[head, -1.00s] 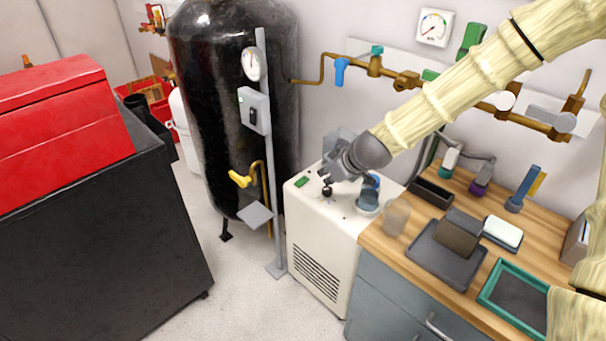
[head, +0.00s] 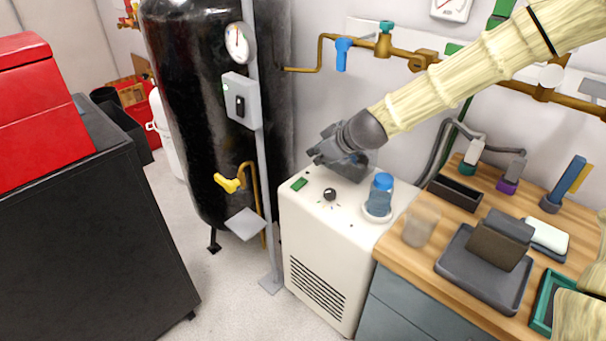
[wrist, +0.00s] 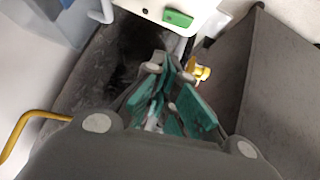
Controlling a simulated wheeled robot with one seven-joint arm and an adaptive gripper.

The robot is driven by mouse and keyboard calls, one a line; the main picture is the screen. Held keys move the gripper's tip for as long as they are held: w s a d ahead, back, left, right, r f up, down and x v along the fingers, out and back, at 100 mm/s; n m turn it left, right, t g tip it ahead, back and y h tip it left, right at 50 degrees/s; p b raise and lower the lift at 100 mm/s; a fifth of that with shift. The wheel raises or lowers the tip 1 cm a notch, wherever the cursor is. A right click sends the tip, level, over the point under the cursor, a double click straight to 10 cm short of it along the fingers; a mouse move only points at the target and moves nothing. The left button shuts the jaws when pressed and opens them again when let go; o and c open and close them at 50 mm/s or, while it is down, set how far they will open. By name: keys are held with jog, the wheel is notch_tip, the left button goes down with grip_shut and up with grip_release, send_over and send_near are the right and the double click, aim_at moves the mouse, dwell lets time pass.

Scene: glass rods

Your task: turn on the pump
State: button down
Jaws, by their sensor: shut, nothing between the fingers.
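A white floor unit (head: 310,260) stands between the black tank and the wooden bench; I cannot tell if it is the pump. Its top has a black knob (head: 330,194) with marks around it and a green rectangular piece (head: 299,184), which also shows in the wrist view (wrist: 178,18). A grey switch box (head: 248,100) with a black switch and small green light is on the post left of it. My gripper (head: 316,155) is above the unit's back left, apart from the knob. In the wrist view its teal-padded fingers (wrist: 167,85) are shut and empty.
A yellow-handled valve (head: 228,183), gauge (head: 240,43) and black tank (head: 190,130) are on the left. Brass wall piping (head: 460,70) runs behind my arm. Floor in front is clear.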

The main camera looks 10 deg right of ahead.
jog(key=shift+w+a, duration=0.1)
jog(key=shift+a, duration=0.05)
jog(key=b, duration=0.2)
send_over(303, 182)
jog(key=f, duration=0.8)
jog(key=shift+a+f, duration=0.25)
jog(key=shift+f, duration=0.05)
jog(key=shift+w+d+f, duration=0.1)
jog(key=shift+d+f, duration=0.05)
jog(key=shift+f, duration=0.95)
jog(key=shift+d, duration=0.15)
